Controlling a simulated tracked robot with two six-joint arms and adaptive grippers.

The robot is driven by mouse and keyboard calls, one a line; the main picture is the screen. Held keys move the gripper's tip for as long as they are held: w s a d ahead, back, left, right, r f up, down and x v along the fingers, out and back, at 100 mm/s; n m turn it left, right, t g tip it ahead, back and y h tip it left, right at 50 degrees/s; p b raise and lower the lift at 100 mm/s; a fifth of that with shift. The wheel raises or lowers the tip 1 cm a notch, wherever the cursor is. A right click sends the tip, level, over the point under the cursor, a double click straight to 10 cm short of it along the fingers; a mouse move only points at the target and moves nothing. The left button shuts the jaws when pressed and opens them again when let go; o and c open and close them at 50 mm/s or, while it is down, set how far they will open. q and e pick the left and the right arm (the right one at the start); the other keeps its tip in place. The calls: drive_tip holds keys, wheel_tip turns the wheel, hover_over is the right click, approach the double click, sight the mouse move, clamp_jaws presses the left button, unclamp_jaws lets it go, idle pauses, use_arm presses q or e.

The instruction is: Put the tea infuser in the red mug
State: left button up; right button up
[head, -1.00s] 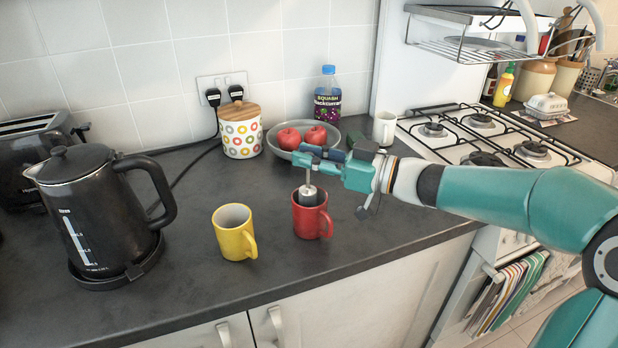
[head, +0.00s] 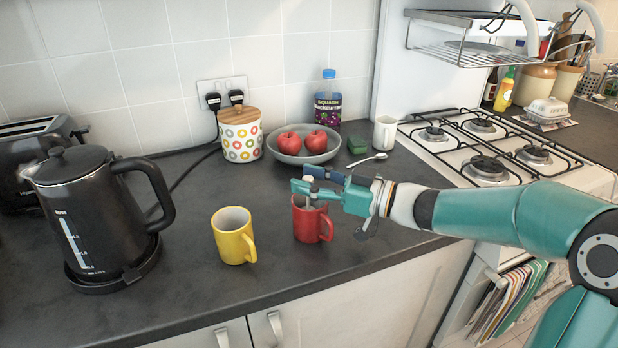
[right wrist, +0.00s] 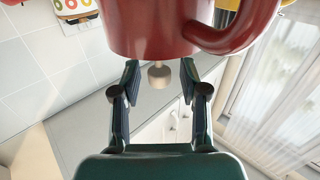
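The red mug (head: 312,226) stands upright on the dark counter. It fills the top of the right wrist view (right wrist: 180,30). The tea infuser (right wrist: 159,76) is in the red mug with its pale knob above the rim; its lower part is hidden by the mug wall. My right gripper (right wrist: 158,88) is at the mug's rim, around the infuser's knob. Its two fingers are spread, with a gap on each side of the knob. My left gripper is not in view.
A yellow mug (head: 234,240) stands left of the red mug, and a black kettle (head: 95,215) farther left. Behind are a bowl of apples (head: 302,152), a patterned canister (head: 241,140), a bottle (head: 327,105), a green sponge (head: 358,144), a spoon (head: 368,159) and a white mug (head: 385,133).

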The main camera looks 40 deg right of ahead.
drive_tip(key=shift+r, duration=0.25)
drive_tip(key=shift+s+d, duration=0.15)
drive_tip(key=v, duration=1.1)
drive_tip(key=shift+s+d, duration=0.2)
drive_tip(key=shift+s, duration=0.1)
